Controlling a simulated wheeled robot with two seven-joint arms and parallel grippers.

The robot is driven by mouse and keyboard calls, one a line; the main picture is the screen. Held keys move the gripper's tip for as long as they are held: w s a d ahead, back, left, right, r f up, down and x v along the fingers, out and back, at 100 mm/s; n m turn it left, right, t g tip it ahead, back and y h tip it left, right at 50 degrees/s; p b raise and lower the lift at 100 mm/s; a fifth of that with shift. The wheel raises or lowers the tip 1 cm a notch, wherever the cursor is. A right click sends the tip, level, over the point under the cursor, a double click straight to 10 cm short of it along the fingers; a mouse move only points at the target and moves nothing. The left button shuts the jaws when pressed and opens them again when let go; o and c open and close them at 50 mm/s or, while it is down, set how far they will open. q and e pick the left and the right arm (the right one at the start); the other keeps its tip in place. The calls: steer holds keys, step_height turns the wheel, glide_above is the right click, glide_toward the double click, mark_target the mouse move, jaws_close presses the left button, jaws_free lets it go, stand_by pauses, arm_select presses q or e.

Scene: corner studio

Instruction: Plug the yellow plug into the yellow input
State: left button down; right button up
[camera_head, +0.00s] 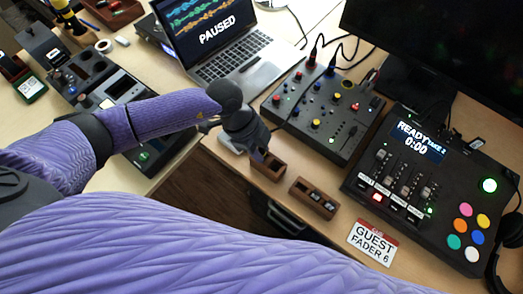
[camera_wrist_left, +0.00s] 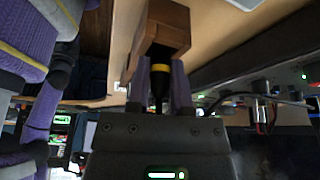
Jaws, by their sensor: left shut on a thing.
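My left gripper (camera_head: 258,154) is over a small wooden holder (camera_head: 268,166) at the table's front edge. In the left wrist view its fingers (camera_wrist_left: 161,82) are shut on the black plug with a yellow band (camera_wrist_left: 160,68). The plug points at the dark opening of the wooden holder (camera_wrist_left: 168,22); I cannot tell whether its end is still inside. In the head view the plug is hidden by my gripper. The black mixer box (camera_head: 324,108) stands to the right, with coloured knobs and two cables at its back edge.
A second wooden holder (camera_head: 313,198) and a "GUEST FADER 6" card (camera_head: 372,243) lie in front of the mixer box. A control console (camera_head: 430,190) stands at the right. A laptop (camera_head: 222,45) and a monitor (camera_head: 440,45) are behind.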

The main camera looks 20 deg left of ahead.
steer(key=shift+a, duration=0.2)
arm_select(q)
step_height(320, 180, up, 9)
steer(key=p, duration=0.4)
steer(key=shift+r, duration=0.5)
arm_select(e)
steer(key=r, duration=0.1)
steer(key=w+r, duration=0.1)
steer(key=r, duration=0.2)
steer(key=shift+w+a+r, duration=0.15)
steer(key=shift+w+a, duration=0.1)
steer(key=shift+a, duration=0.1)
arm_select(q)
steer(key=shift+w, duration=0.1)
arm_select(e)
steer(key=shift+t, duration=0.3)
